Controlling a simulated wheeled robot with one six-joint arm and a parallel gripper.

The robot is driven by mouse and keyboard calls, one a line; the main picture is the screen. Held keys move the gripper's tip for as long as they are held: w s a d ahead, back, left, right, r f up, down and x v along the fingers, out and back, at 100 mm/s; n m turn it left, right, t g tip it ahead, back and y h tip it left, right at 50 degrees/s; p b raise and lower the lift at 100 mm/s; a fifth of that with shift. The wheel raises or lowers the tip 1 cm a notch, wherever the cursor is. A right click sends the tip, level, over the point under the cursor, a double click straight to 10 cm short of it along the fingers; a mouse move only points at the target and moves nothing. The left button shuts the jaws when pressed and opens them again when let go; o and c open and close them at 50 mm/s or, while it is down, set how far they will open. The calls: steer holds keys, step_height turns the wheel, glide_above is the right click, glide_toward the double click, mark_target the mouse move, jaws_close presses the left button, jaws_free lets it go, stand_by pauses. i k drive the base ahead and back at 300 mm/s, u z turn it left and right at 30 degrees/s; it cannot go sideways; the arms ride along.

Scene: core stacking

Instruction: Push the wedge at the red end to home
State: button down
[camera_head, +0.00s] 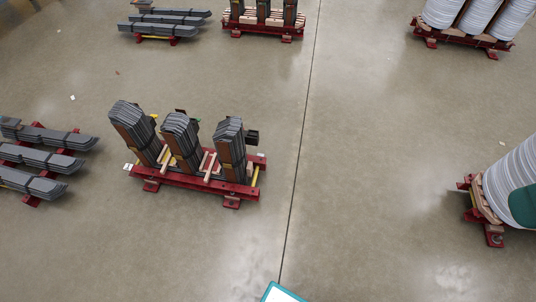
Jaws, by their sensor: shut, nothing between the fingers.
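A red stand (190,184) on the floor left of centre bears three upright stacks of dark grey sheets: a left stack (136,128), a middle stack (181,142) and a right stack (230,148). Light wooden strips stand between the stacks. A yellow piece (256,175) shows at the stand's right end, and a small black box (252,137) is behind the right stack. I cannot pick out the wedge or its home for certain at this size. My gripper is not in view.
Grey sheets lie flat on red supports at the left (45,158) and top left (165,24). Another loaded red stand (262,34) is at the top. Light grey coils stand at the top right (480,17) and right edge (512,170). The middle floor is clear.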

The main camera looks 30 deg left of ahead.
mark_target(250, 169)
steer(key=u, duration=0.2)
steer(key=i, duration=0.8)
steer(key=u, duration=0.75)
steer(key=i, duration=0.5)
steer(key=u, duration=0.35)
